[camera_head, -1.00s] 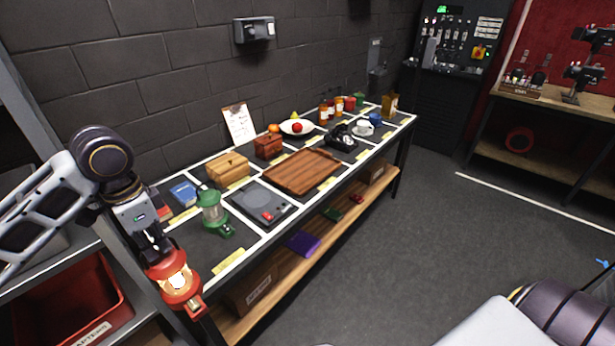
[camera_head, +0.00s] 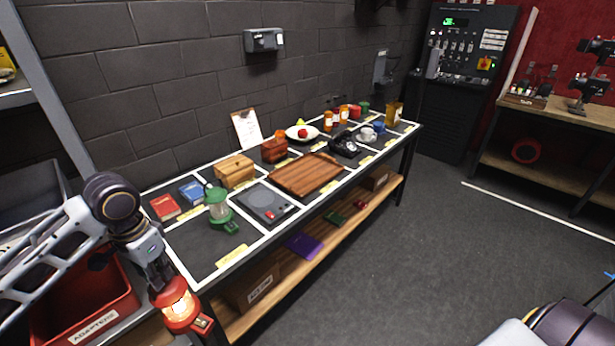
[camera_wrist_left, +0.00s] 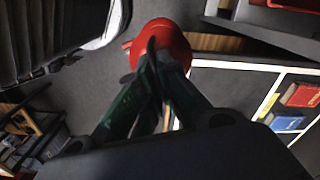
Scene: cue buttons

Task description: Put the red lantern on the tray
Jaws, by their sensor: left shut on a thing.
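The red lantern (camera_head: 177,305) is lit and hangs in my left gripper (camera_head: 160,279), beside the near left corner of the table. My left gripper is shut on it. In the left wrist view the lantern's red top (camera_wrist_left: 160,42) shows beyond the dark fingers (camera_wrist_left: 150,95), which cover part of it. The brown wooden tray (camera_head: 306,175) lies on the middle of the table, empty, to the right of and beyond the gripper. My right gripper is not in view.
A green lantern (camera_head: 219,207) and a black plate device (camera_head: 264,202) stand between the gripper and the tray. A wooden box (camera_head: 235,171), a red book (camera_head: 165,207) and a blue book (camera_head: 192,192) sit along the back. A red bin (camera_head: 100,310) is at left.

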